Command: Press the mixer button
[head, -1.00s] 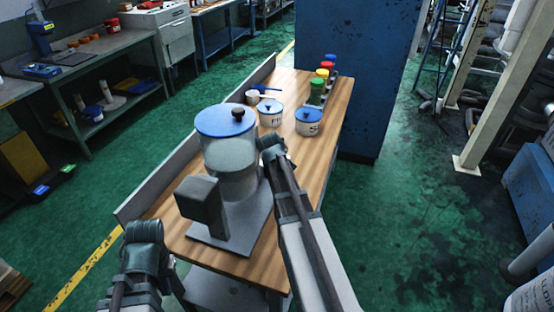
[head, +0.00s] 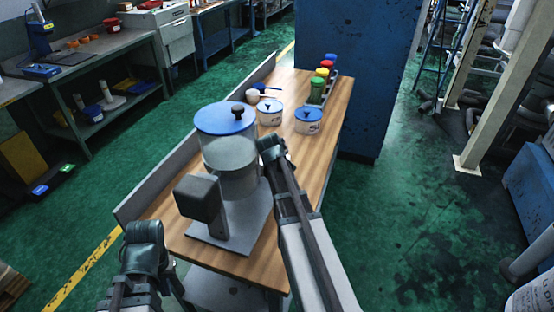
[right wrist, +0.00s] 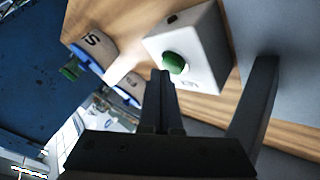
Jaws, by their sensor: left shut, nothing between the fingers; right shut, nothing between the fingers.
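The mixer (head: 230,155) stands on a grey plate on the wooden bench, with a clear drum and a blue lid (head: 226,117). In the right wrist view a white box (right wrist: 195,40) carries the round green button (right wrist: 174,63). My right gripper (right wrist: 162,76) is shut and empty, its fingertips right beside the button; I cannot tell whether they touch. In the head view my right arm hides the button box and the right fingers. My left gripper (head: 176,283) is low at the bench's near left corner, away from the mixer.
Red, yellow, blue and green containers (head: 317,90) are in a rack at the bench's far right. A raised grey edge (head: 170,172) runs along the bench's left side. A blue cabinet (head: 345,60) stands behind.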

